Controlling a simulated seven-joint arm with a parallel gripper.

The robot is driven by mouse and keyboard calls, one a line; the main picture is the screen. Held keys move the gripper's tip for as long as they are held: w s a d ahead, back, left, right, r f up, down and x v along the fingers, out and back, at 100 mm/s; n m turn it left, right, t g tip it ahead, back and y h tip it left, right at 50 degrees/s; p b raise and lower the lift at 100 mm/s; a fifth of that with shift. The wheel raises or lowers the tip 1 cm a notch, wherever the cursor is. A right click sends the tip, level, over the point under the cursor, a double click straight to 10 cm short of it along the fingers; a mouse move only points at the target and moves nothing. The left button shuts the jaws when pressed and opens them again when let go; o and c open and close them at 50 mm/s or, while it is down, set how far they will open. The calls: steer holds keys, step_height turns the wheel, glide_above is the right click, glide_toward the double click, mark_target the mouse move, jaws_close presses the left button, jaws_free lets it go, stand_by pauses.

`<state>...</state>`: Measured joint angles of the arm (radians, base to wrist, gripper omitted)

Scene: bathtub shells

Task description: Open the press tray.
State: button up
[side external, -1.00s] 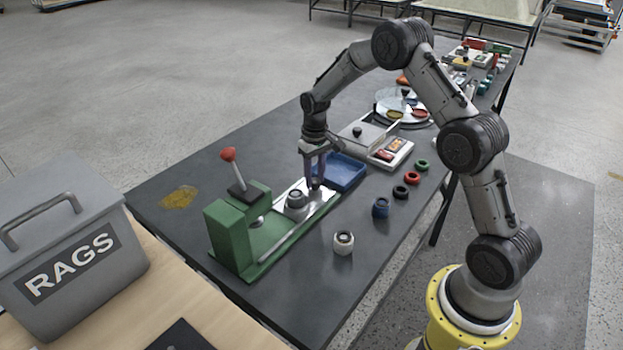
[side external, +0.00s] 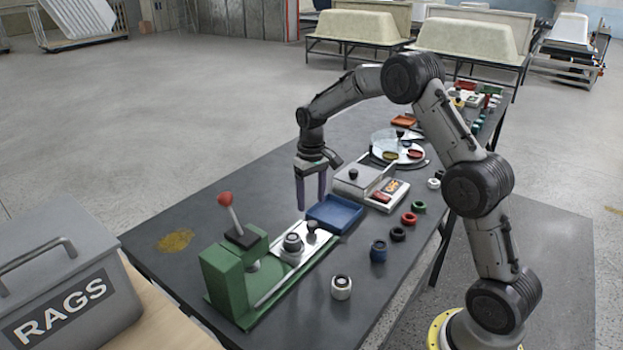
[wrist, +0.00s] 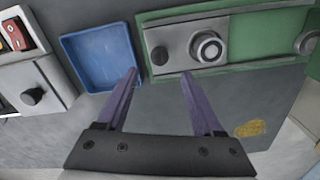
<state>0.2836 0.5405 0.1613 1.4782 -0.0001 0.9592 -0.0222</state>
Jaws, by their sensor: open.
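The green press (side external: 222,283) stands at the near left of the table, with a red-knobbed lever (side external: 225,200) raised at a tilt. Its light metal tray (side external: 277,254) lies out along the green base, away from the press head. On the tray are a grey ring-shaped part (side external: 293,243) and, at the outer end, a black knob (side external: 312,227); both also show in the wrist view, the part (wrist: 208,48) and the knob (wrist: 159,56). My gripper (side external: 311,205) is open and empty, pointing down, raised above and behind the knob and apart from it.
A blue bin (side external: 345,222) sits beside the tray's outer end. A lidded grey box (side external: 352,187) is beyond it. White, blue, black, red and green round parts line the table's right side. A RAGS bin (side external: 60,285) is at the near left.

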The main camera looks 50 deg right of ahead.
step_height(320, 180, up, 7)
steer(key=shift+f, duration=0.15)
steer(key=shift+a, duration=0.1)
steer(key=s+a+r+n+t, duration=0.1)
steer(key=s+a+r+t, duration=0.1)
steer(key=s+a+r, duration=0.35)
steer(key=s+a+r+n+t, duration=0.1)
steer(key=s+a+r+t, duration=0.15)
steer(key=s+r, duration=0.6)
steer(key=s+a+r, duration=0.2)
steer(key=s+a, duration=0.3)
steer(key=s, duration=0.5)
steer(key=s+f+n+t, duration=0.1)
steer(key=s+f, duration=0.5)
steer(key=f, duration=0.1)
steer(key=shift+s+a+f, duration=0.15)
steer(key=shift+s+a, duration=0.1)
steer(key=shift+s, duration=0.15)
